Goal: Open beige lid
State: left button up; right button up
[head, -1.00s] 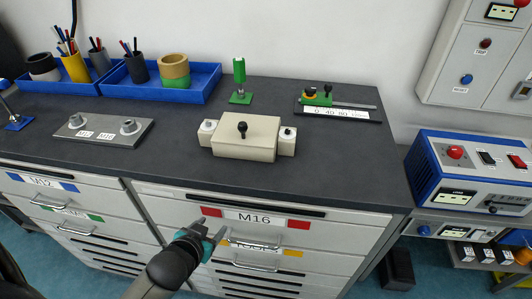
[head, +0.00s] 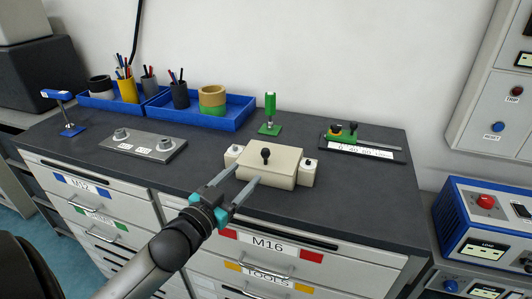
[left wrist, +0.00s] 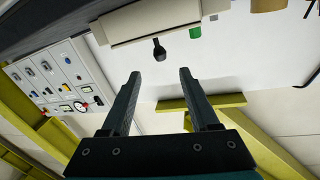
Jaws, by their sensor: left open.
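The beige box with its lid (head: 275,161) stands on the dark worktop, with a black knob (head: 265,153) upright on top. A smaller beige block with a light button sits at each end, left (head: 233,153) and right (head: 309,172). The lid looks closed. My left gripper (head: 246,174) is open and empty at the front left of the box, its fingers pointing towards it. In the left wrist view, the beige box (left wrist: 150,22) and black knob (left wrist: 159,50) show beyond the open fingers (left wrist: 160,74), apart from them. My right gripper is not in view.
A green post (head: 270,112) stands behind the box. Blue trays (head: 205,118) line the wall. The worktop just around the box is clear.

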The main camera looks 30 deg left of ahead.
aim_at(263, 156)
pick_arm(q)
jog(key=w, duration=1.1)
jog(key=shift+a, duration=0.2)
grip_shut()
dwell(1.2)
